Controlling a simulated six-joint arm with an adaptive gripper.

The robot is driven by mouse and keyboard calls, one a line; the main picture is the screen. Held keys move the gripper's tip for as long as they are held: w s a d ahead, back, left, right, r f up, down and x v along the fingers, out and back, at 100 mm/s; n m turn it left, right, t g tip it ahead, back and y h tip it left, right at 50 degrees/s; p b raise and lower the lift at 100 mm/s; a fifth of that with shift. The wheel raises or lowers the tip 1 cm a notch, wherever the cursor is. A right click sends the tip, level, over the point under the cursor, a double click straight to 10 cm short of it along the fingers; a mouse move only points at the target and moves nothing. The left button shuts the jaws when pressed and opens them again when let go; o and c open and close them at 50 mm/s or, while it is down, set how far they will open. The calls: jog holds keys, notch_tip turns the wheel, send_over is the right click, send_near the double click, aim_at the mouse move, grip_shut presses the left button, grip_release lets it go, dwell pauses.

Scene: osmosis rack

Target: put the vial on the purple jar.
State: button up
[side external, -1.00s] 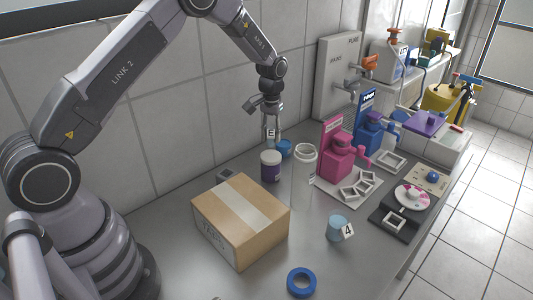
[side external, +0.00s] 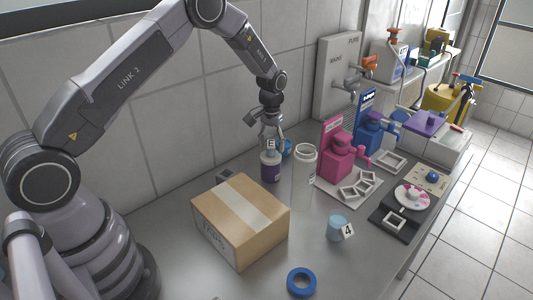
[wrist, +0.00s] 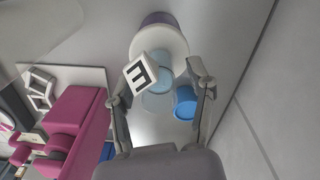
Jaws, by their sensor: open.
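The purple jar (side external: 271,172) stands on the bench and has a white lid (wrist: 174,46). The small light-blue vial (wrist: 159,82) with a white "E" tag (wrist: 140,72) is at the lid; in the side view its tag (side external: 271,144) shows just above the jar. It appears to rest on the lid, though my gripper partly hides the contact. My gripper (wrist: 158,88) is open, pointing down, with one finger on each side of the vial and visible gaps. It also shows above the jar in the side view (side external: 271,143).
A blue container (side external: 286,149) stands close behind the jar. A white ring-topped item (side external: 305,152) and a pink device (side external: 342,155) are to the right. A cardboard box (side external: 240,218), a "4"-tagged light-blue vial (side external: 336,228) and a blue tape ring (side external: 301,282) lie nearer.

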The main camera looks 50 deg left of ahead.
aim_at(271, 136)
jog(key=shift+r, duration=0.1)
notch_tip(271, 136, up, 12)
jog(key=shift+r, duration=0.1)
jog(key=s+d+r+m+t, duration=0.2)
jog(key=s+d+r+t, duration=0.1)
jog(key=s+r, duration=1.5)
jog(key=s+m+t, duration=0.2)
jog(key=s, duration=1.6)
jog(key=shift+d+r+t, duration=0.3)
jog(key=shift+d, duration=0.15)
